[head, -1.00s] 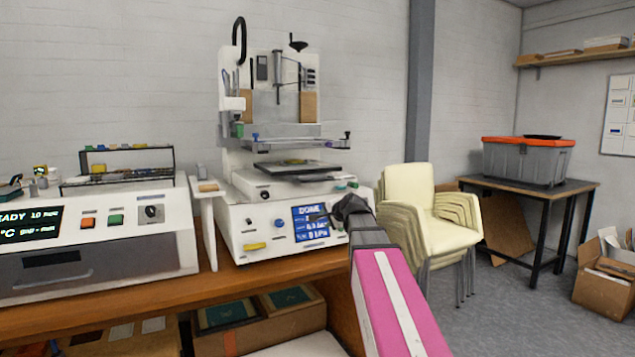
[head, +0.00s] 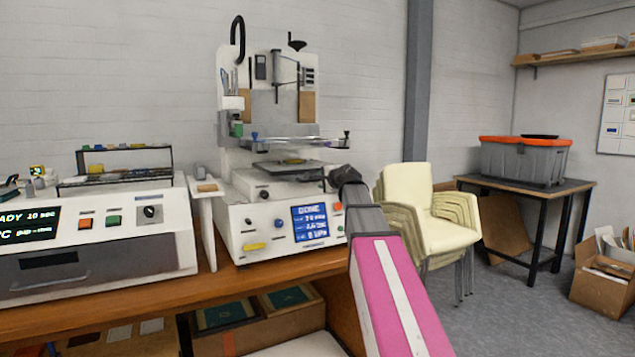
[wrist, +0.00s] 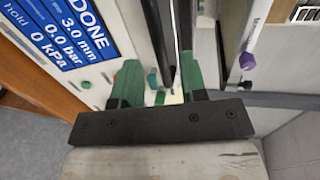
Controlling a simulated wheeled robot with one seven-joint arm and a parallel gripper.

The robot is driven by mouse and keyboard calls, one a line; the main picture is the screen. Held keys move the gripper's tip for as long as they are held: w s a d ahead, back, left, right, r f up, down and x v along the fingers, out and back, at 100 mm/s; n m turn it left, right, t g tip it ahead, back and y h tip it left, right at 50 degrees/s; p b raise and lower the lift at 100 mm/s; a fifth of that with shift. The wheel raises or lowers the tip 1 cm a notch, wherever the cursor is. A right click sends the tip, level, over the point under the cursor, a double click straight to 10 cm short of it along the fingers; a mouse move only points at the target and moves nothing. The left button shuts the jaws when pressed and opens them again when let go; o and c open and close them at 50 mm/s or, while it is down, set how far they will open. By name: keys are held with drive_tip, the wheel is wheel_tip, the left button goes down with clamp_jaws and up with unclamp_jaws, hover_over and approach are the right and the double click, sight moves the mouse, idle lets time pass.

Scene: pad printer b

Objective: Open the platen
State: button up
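The pad printer (head: 290,205) stands on the bench with a blue screen reading "DONE". In the head view, its dark, flat platen (head: 318,170) lies low and level under the upper frame. My gripper (head: 338,176) is at the right front of the machine, close to the platen's right side. I cannot tell whether it touches it. The screen (wrist: 72,40) is at the left.
A machine with a dark display (head: 95,235) stands left of the printer on the wooden bench (head: 200,297). Stacked cream chairs (head: 435,210) stand to the right, before a table with a grey crate (head: 525,162). A purple knob (wrist: 248,61) is right of the fingers.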

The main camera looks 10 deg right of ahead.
sight(318, 180)
drive_tip(key=x, duration=0.4)
drive_tip(key=shift+w+a+f, duration=0.1)
drive_tip(key=shift+w, duration=0.3)
clamp_jaws()
drive_tip(key=shift+s, duration=0.15)
